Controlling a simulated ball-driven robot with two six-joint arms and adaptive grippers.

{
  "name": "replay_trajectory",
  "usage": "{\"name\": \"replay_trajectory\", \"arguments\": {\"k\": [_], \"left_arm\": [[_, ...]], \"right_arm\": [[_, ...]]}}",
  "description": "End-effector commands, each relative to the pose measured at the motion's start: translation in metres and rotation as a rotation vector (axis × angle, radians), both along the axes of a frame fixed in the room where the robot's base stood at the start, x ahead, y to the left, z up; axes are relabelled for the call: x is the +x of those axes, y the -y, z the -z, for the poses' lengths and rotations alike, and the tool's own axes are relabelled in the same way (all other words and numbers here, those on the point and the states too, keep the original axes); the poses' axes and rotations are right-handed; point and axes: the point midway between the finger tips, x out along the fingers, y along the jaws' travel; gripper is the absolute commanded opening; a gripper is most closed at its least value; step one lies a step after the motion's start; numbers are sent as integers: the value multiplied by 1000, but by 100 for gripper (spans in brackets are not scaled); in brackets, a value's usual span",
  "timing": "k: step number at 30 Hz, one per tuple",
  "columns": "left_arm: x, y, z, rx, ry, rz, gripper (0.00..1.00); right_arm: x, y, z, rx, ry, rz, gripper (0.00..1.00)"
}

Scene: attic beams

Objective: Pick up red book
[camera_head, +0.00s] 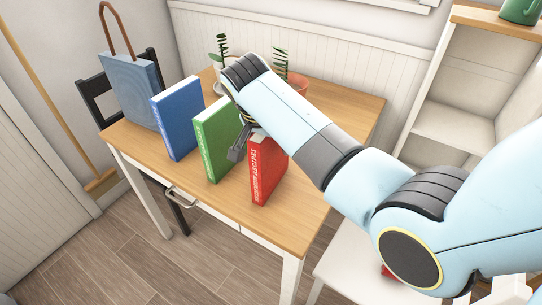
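The red book (266,172) stands upright on the wooden table (205,203), its spine with white lettering facing the front. My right arm comes in from the right and passes over the red book, hiding part of its top. My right gripper (241,142) points down at the red book's upper left edge, between it and the green book (214,147). One dark finger shows in that gap; the other finger is hidden, so I cannot tell whether it touches or holds the book. My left gripper is not in view.
A blue book (178,118) stands left of the green one. A blue bag (130,86) with a brown handle is at the table's left, by a black chair (94,88). Potted plants (298,84) stand behind my arm. The table's front strip is clear. White shelves (458,125) stand right.

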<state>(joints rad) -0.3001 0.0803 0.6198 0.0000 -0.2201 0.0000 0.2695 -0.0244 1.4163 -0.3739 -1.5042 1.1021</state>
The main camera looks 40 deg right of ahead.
Motion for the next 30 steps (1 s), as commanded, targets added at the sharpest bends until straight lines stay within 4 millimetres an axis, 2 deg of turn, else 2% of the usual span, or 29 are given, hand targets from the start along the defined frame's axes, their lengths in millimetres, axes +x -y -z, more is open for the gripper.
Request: {"name": "replay_trajectory", "arguments": {"k": [11, 24, 30], "left_arm": [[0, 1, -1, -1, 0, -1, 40], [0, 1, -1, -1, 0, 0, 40], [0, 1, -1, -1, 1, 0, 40]], "right_arm": [[0, 0, 2, 0, 0, 0, 58], [0, 0, 2, 0, 0, 0, 0], [0, 0, 2, 0, 0, 0, 0]]}}
